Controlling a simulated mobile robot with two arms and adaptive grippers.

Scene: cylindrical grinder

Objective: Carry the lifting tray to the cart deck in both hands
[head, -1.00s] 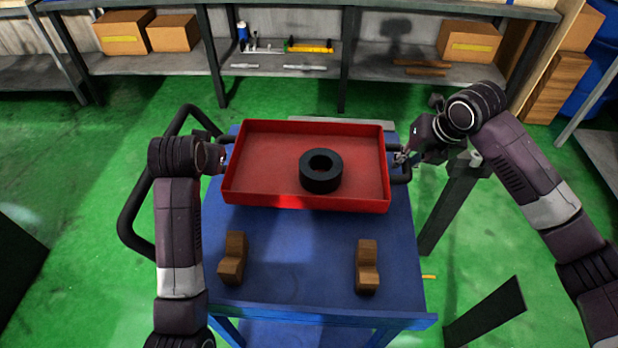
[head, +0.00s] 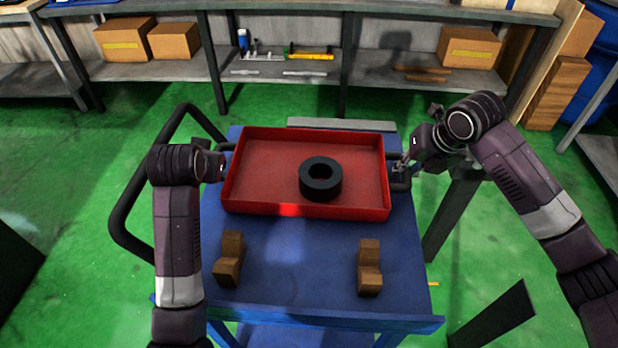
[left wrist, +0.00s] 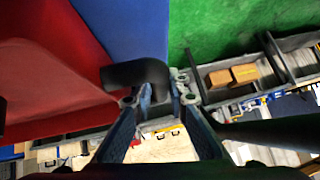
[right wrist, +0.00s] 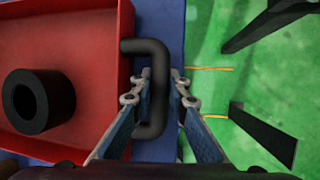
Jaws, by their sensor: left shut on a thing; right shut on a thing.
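The lifting tray (head: 250,208) is red, shallow and roughly level, with a thick black ring (head: 320,179) lying in it right of centre. It is over the far part of the blue cart deck (head: 300,270); I cannot tell whether it touches the deck. My left gripper (left wrist: 158,98) is shut on the tray's black left handle (left wrist: 137,74); in the head view its fingers are mostly hidden by my wrist. My right gripper (head: 402,166) is shut on the black right handle (right wrist: 159,75), which passes between its fingers in the right wrist view.
Two stepped wooden blocks (head: 230,259) (head: 369,268) stand on the near part of the deck. The cart's black push handle (head: 125,205) curves out at the left. A workbench with shelf boxes (head: 123,39) stands behind. Dark posts (head: 452,215) stand right of the cart.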

